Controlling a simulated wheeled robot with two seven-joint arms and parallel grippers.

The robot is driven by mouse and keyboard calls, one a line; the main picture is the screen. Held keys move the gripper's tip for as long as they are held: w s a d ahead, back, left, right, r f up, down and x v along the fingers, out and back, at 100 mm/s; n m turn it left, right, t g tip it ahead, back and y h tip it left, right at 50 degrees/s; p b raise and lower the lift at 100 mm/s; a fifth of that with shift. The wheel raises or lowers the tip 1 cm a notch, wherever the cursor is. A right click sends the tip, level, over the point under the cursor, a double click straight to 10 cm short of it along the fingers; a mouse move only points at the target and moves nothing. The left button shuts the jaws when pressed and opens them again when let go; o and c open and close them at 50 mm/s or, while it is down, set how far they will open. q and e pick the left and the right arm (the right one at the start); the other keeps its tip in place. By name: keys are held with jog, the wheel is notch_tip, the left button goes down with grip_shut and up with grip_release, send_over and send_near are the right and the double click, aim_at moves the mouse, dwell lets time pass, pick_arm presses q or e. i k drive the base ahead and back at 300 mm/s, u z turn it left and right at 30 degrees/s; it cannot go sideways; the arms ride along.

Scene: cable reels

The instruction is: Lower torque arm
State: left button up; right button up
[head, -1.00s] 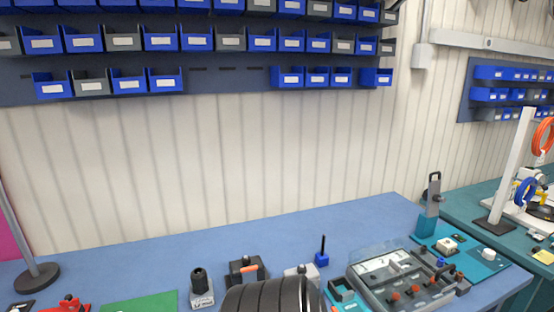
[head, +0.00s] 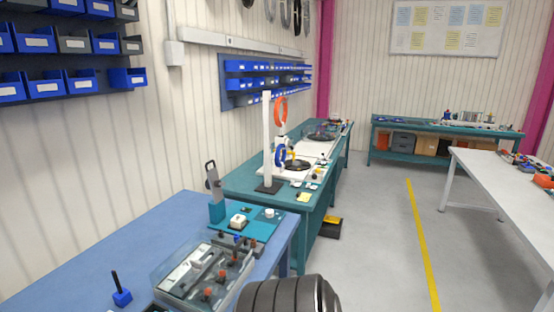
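I cannot tell for certain which part is the torque arm. A grey upright lever with a dark handle (head: 213,182) stands raised on a teal block at the far end of the blue bench (head: 110,247). Beside it lies a teal plate (head: 265,228) with white blocks on it. A white post (head: 267,140) stands on the teal bench beyond, next to an orange cable coil (head: 284,103) and a blue coil. Neither of my grippers is in view. A dark ribbed part of my own body shows at the bottom.
A grey tray with a clear lid (head: 180,270) and a blue block with a black peg (head: 121,297) are on the blue bench. A white table (head: 490,180) stands at the right. The grey floor (head: 375,240) with a yellow line (head: 421,240) is clear between.

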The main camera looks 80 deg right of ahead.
aim_at(213, 178)
jog(key=z, duration=2.45)
